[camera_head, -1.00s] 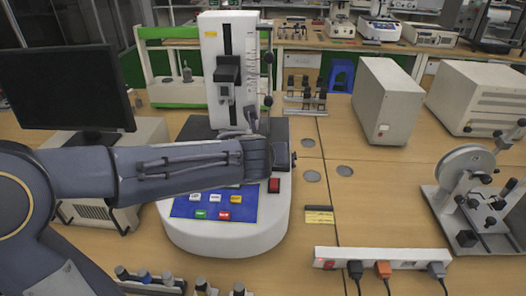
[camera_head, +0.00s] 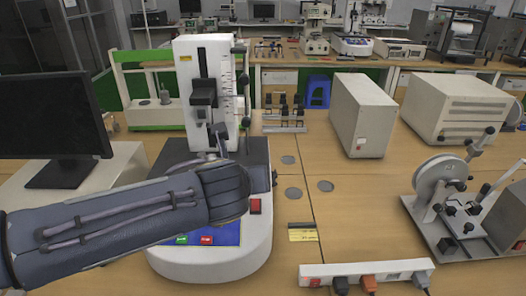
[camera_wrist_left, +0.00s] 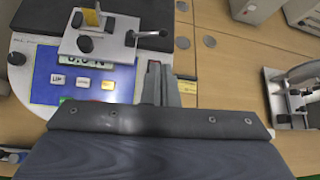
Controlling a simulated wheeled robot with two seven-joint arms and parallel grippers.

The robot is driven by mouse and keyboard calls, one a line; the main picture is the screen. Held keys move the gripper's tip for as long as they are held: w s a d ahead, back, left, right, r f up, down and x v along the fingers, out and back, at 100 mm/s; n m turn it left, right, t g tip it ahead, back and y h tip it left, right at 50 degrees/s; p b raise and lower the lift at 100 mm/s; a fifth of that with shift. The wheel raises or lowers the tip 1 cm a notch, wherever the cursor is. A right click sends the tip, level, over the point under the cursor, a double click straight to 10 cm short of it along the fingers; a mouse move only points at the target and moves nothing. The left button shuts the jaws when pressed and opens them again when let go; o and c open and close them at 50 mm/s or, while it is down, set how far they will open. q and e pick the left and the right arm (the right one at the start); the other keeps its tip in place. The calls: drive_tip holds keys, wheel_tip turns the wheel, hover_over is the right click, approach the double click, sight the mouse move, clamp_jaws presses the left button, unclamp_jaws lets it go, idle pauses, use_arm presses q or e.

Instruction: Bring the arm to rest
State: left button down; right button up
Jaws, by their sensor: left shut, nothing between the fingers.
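My left arm (camera_head: 120,225) comes in from the left in the head view, and its wrist end stands in front of the tester's base and covers part of the panel. My left gripper (camera_wrist_left: 160,84) shows in the wrist view, with its grey fingers together and empty, above the right side of the tester's base. The white force tester (camera_head: 205,262) has an upright column, a dark platform and a blue button panel (camera_head: 228,233). The panel also shows in the wrist view (camera_wrist_left: 45,75), below a metal fixture. My right gripper is in neither view.
A black monitor (camera_head: 50,115) stands at the left. Two pale boxes (camera_head: 362,115) (camera_head: 460,108) stand at the back right. A wheel device (camera_head: 440,190) is at the right. A power strip (camera_head: 365,275) lies at the front. The wooden table between them is mostly clear.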

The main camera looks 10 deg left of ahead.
use_arm(q)
drive_tip(key=s+a+f+n+g+h, duration=0.1)
drive_tip(key=s+a+f+n+g, duration=0.1)
drive_tip(key=s+a+f+n, duration=0.5)
drive_tip(key=s+a+f+n+g, duration=0.15)
drive_tip(key=s+n, duration=0.35)
drive_tip(key=n, duration=0.5)
drive_tip(key=s+d+f+n+g+h, duration=0.1)
drive_tip(key=s+n, duration=0.3)
drive_tip(key=n, duration=0.4)
drive_tip(key=s+d+f+n+h, duration=0.2)
drive_tip(key=s+n, duration=0.3)
drive_tip(key=n, duration=0.4)
drive_tip(key=shift+s+d+f+g+h, duration=0.25)
drive_tip(key=shift+d+f+g+h, duration=0.15)
drive_tip(key=shift+f+h, duration=0.3)
